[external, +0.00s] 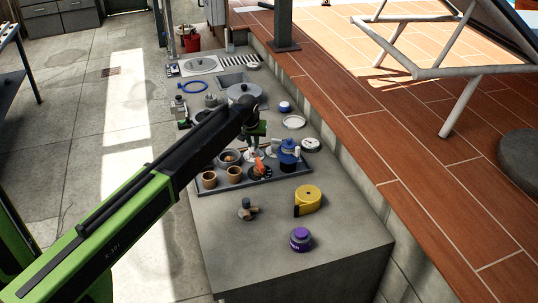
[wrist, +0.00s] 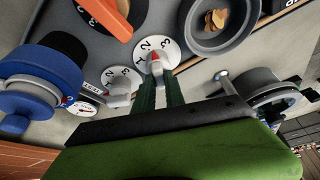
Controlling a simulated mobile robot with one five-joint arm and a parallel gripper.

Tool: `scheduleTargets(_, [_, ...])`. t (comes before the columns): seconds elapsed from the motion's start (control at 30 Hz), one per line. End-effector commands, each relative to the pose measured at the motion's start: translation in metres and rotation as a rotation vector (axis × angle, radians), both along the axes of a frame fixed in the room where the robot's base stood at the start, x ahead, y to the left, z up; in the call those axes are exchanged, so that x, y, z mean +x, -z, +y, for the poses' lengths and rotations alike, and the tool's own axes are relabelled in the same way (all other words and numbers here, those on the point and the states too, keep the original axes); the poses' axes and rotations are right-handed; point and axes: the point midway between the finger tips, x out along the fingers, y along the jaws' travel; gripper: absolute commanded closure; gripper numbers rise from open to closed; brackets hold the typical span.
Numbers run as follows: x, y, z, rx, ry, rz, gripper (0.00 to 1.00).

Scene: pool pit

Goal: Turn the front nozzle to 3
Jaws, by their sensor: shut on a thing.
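In the wrist view, a white dial plate (wrist: 167,46) with dark numerals carries a small pale nozzle with a red top (wrist: 156,64). Figures that look like 1, 2 and 3 show along its upper left edge. I cannot tell exactly which figure the nozzle points at. My gripper (wrist: 161,88) is shut on this nozzle, its two dark green fingers on either side of it. A second numbered dial with a pale grey nozzle (wrist: 120,90) sits just left of it. In the external view my gripper (external: 255,144) is over the panel, and its fingertips are hard to see.
A blue valve (wrist: 28,92) stands close on the left and an orange handle (wrist: 112,14) above. In the external view, pots (external: 209,179) stand along the tray's left side. A yellow tape measure (external: 308,200) and a purple-lidded jar (external: 300,240) stand on the nearer, mostly clear bench.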

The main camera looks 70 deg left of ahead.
Motion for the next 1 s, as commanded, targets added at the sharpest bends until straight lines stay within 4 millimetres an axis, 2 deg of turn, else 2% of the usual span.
scheduleTargets(0.5, [-0.0042, 0.0014, 0.0019, -0.004, 0.440, 0.005, 1.00])
scheduleTargets(1.0, [-0.0046, 0.0016, 0.0019, -0.005, 0.624, 0.006, 1.00])
